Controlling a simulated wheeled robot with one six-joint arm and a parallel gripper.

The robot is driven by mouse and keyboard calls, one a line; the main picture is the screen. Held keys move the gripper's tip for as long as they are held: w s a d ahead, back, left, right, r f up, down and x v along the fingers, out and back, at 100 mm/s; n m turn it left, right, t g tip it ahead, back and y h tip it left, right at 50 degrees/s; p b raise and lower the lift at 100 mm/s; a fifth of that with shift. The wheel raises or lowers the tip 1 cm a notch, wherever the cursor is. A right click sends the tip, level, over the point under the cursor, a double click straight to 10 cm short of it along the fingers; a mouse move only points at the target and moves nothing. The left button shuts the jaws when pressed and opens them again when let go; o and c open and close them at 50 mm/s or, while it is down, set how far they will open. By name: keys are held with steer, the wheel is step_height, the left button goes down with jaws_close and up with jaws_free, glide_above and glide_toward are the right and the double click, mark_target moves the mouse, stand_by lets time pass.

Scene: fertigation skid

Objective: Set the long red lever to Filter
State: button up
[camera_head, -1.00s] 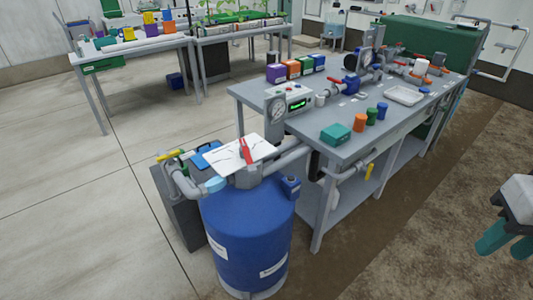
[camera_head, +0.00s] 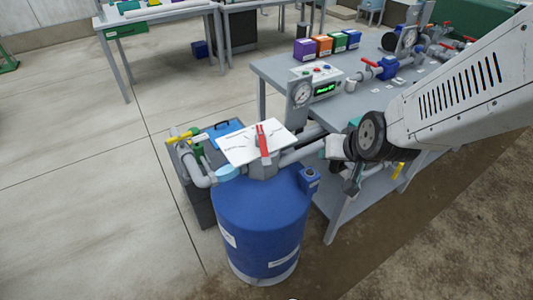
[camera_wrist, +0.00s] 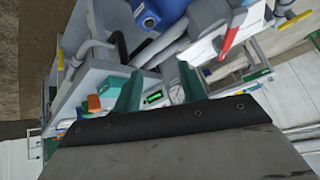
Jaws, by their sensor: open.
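The long red lever (camera_head: 263,143) stands on a grey valve head on top of the blue tank (camera_head: 262,225). A white plate (camera_head: 238,148) with dark markings lies around its base; its lettering is too small to read. In the wrist view the red lever (camera_wrist: 230,38) shows at upper right, beside the white plate. My gripper (camera_wrist: 160,72) has its two green fingers spread apart with nothing held between them. It is apart from the lever. In the head view my arm reaches in from the right, and the fingers cannot be made out clearly.
A grey bench (camera_head: 285,72) with a gauge (camera_head: 301,97), a control box (camera_head: 322,88) and several coloured boxes stands behind the tank. Pipes run from the valve head to the bench. A yellow-handled valve (camera_head: 180,138) is left of the plate.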

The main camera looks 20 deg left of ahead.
steer(key=a+f+t, duration=0.1)
steer(key=a+f, duration=0.6)
steer(key=n+t+y, duration=0.2)
steer(key=t+y, duration=0.2)
steer(key=t, duration=0.4)
glide_toward(265, 153)
steer(key=w+a+f, duration=0.1)
steer(key=w+f, duration=0.1)
steer(key=shift+a+r, duration=0.1)
steer(key=shift+r, duration=0.45)
steer(key=shift+w+a+r, duration=0.1)
steer(key=shift+w+a, duration=0.05)
steer(key=shift+w, duration=0.15)
steer(key=x, duration=0.7)
steer(key=shift+r, duration=0.1)
jaws_close()
